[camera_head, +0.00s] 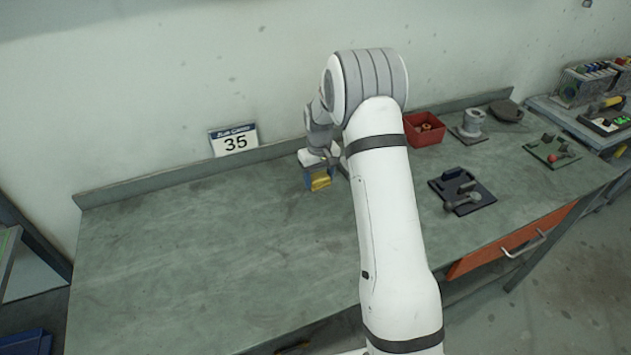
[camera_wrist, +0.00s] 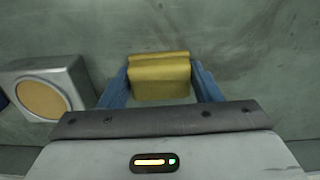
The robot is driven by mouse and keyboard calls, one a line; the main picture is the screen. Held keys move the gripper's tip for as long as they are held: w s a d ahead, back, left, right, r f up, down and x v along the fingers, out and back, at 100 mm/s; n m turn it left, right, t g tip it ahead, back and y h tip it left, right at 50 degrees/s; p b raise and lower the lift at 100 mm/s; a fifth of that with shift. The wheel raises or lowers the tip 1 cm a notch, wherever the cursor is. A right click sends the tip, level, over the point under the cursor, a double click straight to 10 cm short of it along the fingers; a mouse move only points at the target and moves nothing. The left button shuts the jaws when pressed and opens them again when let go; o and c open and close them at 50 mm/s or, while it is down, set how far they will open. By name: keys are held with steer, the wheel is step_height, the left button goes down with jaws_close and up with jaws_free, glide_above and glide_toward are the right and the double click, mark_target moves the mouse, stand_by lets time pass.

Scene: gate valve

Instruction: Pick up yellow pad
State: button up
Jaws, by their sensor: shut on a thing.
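The yellow pad (camera_wrist: 160,78) is a small block between the two blue fingers of my gripper (camera_wrist: 161,88) in the wrist view. The fingers touch it on its left and right sides. In the head view the pad (camera_head: 320,182) shows at the end of my arm, at the back of the green-grey workbench (camera_head: 200,250), with my gripper (camera_head: 317,180) around it. I cannot tell whether the pad still touches the bench top.
A grey block with a round tan face (camera_wrist: 42,98) stands left of my gripper in the wrist view. A red bin (camera_head: 424,128), a grey spool (camera_head: 472,124) and a dark plate with a lever (camera_head: 462,192) lie to the right. The bench's left side is clear.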

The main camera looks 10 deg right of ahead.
mark_target(319, 176)
steer(key=shift+c, duration=0.3)
step_height(319, 176, up, 10)
steer(key=shift+b, duration=0.9)
